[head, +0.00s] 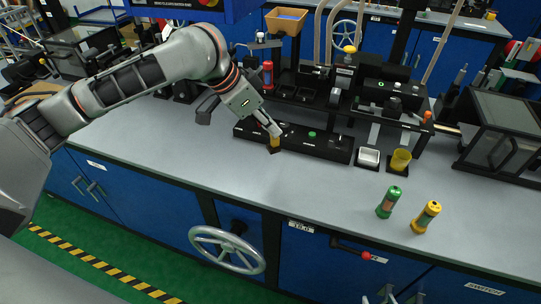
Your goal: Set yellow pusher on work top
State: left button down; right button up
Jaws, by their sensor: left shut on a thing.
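My left arm reaches in from the left, and my left gripper (271,133) points down and to the right at the middle of the bench. It is shut on a small yellow piece, the yellow pusher (275,143), which shows at the fingertips in front of the long black fixture (325,148). The gripper partly hides the pusher. I cannot tell whether the pusher touches the grey work top (270,185) or the fixture. My right gripper is not in view.
A green cylinder (388,202) and a yellow cylinder (426,216) stand at the front right. A white dish (368,158) and yellow cup (400,160) are behind them. A dark glazed box (505,130) stands far right. The work top's front middle is clear.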

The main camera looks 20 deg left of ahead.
aim_at(270, 152)
pick_arm(q)
notch_tip(270, 152, down, 4)
jog(key=shift+f+b, duration=0.2)
jog(key=shift+b, duration=0.15)
jog(key=shift+f+b, duration=0.55)
jog(key=shift+f, duration=1.75)
jog(key=shift+r, duration=0.1)
pick_arm(e)
notch_tip(270, 152, down, 2)
jog(key=shift+s+f, duration=0.1)
pick_arm(q)
jog(key=c, duration=2.1)
grip_release()
pick_arm(e)
jog(key=shift+f, duration=0.1)
